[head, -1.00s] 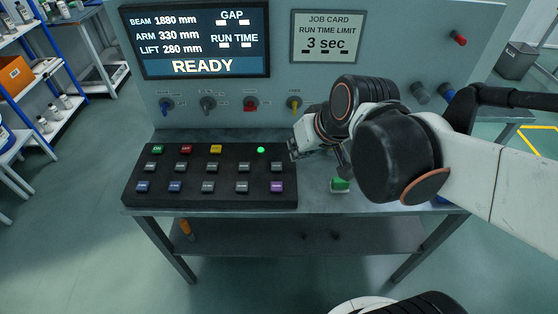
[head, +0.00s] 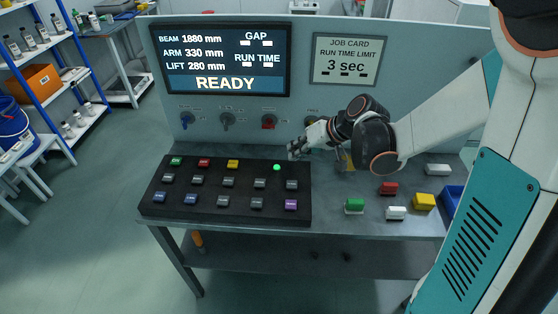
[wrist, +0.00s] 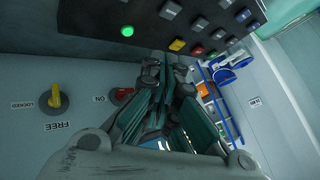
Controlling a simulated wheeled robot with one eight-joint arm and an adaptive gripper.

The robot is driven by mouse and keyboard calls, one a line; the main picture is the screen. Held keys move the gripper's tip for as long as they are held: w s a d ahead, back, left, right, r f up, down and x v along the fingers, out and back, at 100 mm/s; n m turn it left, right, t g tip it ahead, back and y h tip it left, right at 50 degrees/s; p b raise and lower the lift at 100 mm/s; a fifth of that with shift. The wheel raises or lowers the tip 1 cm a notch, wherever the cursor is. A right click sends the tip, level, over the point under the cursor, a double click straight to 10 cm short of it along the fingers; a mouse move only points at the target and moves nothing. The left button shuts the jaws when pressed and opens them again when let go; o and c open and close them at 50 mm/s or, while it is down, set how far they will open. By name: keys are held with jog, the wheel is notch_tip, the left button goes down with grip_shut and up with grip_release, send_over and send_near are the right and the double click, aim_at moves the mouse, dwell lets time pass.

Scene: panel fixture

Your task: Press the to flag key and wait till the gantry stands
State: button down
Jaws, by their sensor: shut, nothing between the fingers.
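A black key panel (head: 250,216) lies on the bench with rows of small coloured and grey keys. Its key labels are too small to read, so I cannot tell which is the to flag key. A green lamp (head: 277,167) glows at its upper right; the lamp also shows in the wrist view (wrist: 127,31). My gripper (head: 294,151) is shut and empty, near the panel's back right corner and apart from the keys. In the wrist view its fingers (wrist: 165,75) point toward the panel. The screen (head: 222,60) reads READY, with GAP and RUN TIME showing dashes. No gantry is identifiable.
A job card (head: 347,60) gives a run time limit of 3 sec. Knobs, including a red one (head: 269,122), line the upright panel behind.

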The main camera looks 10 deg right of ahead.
aim_at(294, 182)
jog(key=shift+w+d+f+y, duration=0.1)
jog(key=shift+w+f+y, duration=0.1)
jog(key=shift+w+f, duration=0.4)
jog(key=shift+w+d+f+y, duration=0.1)
jog(key=shift+w+f+y, duration=0.2)
jog(key=shift+f, duration=0.35)
jog(key=shift+f, duration=0.15)
notch_tip(294, 182, down, 9)
jog(key=b, duration=0.6)
jog(key=shift+r+b, duration=0.2)
jog(key=shift+b, duration=0.15)
dwell(0.4)
jog(key=shift+f+b, duration=0.35)
jog(key=shift+b, duration=0.1)
